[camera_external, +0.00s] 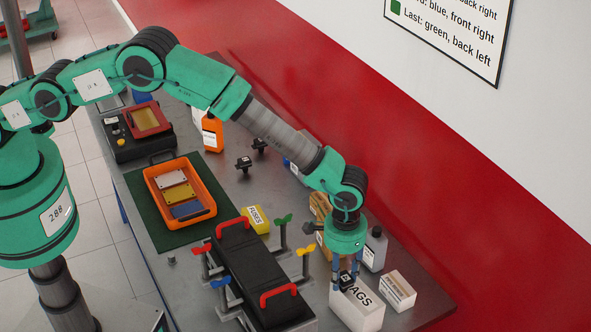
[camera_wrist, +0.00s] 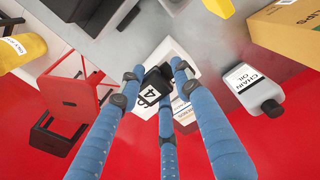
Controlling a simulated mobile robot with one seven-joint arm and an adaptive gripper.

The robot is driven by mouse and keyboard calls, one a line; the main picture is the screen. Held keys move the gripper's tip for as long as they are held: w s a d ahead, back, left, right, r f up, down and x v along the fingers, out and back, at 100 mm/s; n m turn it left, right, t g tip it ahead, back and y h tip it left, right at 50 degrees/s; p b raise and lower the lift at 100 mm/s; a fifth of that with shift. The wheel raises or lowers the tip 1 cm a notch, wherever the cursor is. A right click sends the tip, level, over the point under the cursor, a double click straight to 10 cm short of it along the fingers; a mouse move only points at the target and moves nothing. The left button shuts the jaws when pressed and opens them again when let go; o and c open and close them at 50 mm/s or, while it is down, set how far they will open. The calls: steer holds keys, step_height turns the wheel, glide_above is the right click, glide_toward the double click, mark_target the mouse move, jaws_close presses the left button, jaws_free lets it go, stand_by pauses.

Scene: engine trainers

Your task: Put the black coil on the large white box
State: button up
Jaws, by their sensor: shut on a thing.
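The black coil (camera_external: 346,280), with a white label reading 4, is held between the blue fingers of my gripper (camera_external: 345,272). In the wrist view the coil (camera_wrist: 154,84) sits between the fingertips, and my gripper (camera_wrist: 158,75) is shut on it. The large white box (camera_external: 360,312), lettered RAGS, stands at the front right of the metal table, directly below the coil. The fingers and coil cover part of its top and lettering. I cannot tell whether the coil touches the box. Part of the white box (camera_wrist: 187,110) shows behind the fingers in the wrist view.
A small white box (camera_external: 398,291) and a grey oil bottle (camera_external: 376,250) stand close to the right. Cardboard boxes (camera_external: 319,208) are behind. A black stand with red handles and coloured levers (camera_external: 258,278) is at the left. Two similar black parts (camera_external: 243,164) stand farther back.

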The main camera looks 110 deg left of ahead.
mark_target(342, 274)
steer(key=shift+f, duration=0.1)
steer(key=o, duration=1.3)
step_height(342, 274, up, 12)
steer(key=shift+r+b, duration=0.15)
steer(key=shift+b, duration=0.5)
